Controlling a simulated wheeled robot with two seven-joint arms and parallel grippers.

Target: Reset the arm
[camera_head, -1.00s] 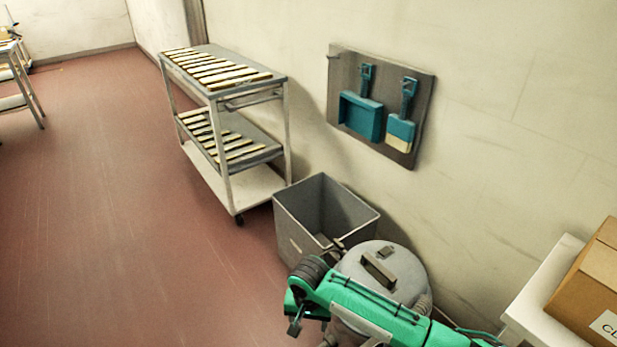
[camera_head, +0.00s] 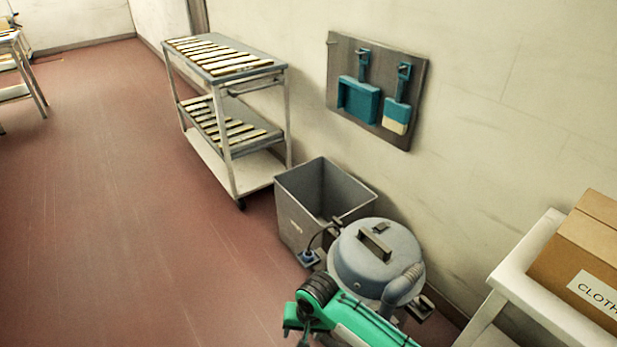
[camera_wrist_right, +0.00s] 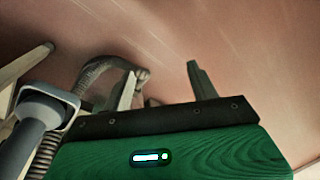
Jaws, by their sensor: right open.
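My right arm, green with a black ribbed joint, comes in at the bottom of the head view, in front of a grey drum vacuum (camera_head: 372,262). The end of the arm is near the lower edge there, and the jaws are hard to make out. In the right wrist view my right gripper (camera_wrist_right: 162,85) has its two fingers apart with nothing between them, over the red floor. A ribbed hose (camera_wrist_right: 95,72) and a grey tube (camera_wrist_right: 42,112) are close to its left side. My left gripper is not in view.
A grey bin (camera_head: 296,207) stands behind the vacuum. A cardboard box (camera_head: 560,265) sits on a white stand (camera_head: 520,280) at right. A tool board (camera_head: 343,70) hangs on the wall. Open floor (camera_head: 120,200) lies left.

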